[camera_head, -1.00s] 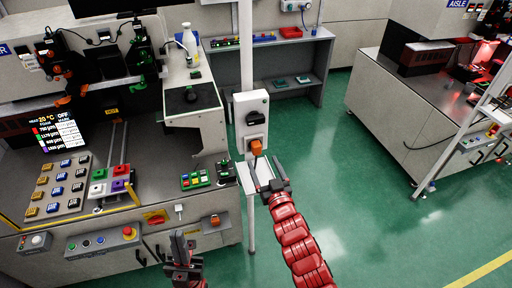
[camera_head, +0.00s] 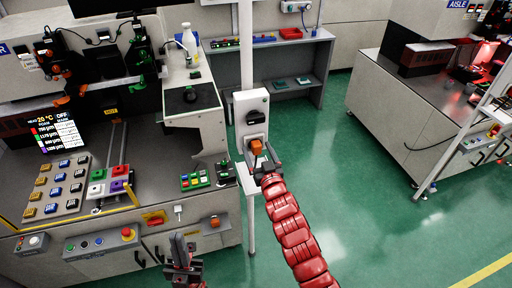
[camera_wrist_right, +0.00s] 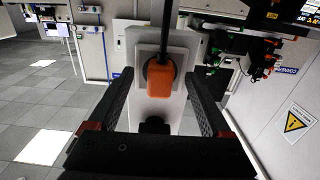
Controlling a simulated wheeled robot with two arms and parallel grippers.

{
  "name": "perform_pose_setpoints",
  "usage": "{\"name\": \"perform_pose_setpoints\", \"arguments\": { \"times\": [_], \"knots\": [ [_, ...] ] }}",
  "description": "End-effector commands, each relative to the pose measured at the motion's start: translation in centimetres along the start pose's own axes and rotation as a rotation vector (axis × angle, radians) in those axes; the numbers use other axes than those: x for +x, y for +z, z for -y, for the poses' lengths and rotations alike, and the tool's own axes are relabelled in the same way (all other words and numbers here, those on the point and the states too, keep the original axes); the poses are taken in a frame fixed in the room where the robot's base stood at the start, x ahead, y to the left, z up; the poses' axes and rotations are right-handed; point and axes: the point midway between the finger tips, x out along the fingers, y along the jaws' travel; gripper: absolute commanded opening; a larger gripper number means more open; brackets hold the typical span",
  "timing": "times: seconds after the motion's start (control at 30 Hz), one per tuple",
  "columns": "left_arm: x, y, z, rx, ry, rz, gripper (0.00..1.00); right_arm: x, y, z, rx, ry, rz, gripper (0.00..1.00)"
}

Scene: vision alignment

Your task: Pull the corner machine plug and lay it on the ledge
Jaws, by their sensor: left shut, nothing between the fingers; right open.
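The orange plug (camera_head: 256,147) sits in the socket of the white box (camera_head: 250,108) on the post at the machine's corner. In the right wrist view the plug (camera_wrist_right: 160,76) is upright between my fingers, with a dark cable above it. My right gripper (camera_head: 264,158) is open, its fingers on both sides of the plug with gaps visible. A pale ledge (camera_head: 246,182) lies below the box, partly behind my right gripper. My left gripper (camera_head: 181,246) is shut and empty, low in front of the machine's front panel.
The machine bench with a keypad (camera_head: 57,187) and a green button box (camera_head: 195,180) is at the left. A second orange plug (camera_head: 215,221) is on the front panel. A grey shelf (camera_head: 268,65) stands behind. Green floor on the right is clear.

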Motion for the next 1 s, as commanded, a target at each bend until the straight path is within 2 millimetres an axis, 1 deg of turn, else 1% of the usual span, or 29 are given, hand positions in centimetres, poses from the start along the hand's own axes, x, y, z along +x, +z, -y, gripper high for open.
{"name": "perform_pose_setpoints", "arguments": {
  "times": [0.4,1.0],
  "knots": [
    [-0.44,0.08,-0.02,0.0,0.0,0.0,0.0,-0.01,0.07,0.0,0.001,0.0,0.0,0.82],
    [-0.57,0.11,-0.03,0.0,0.0,0.0,0.0,-0.01,0.04,0.0,0.001,0.0,-0.001,0.82]
  ]
}}
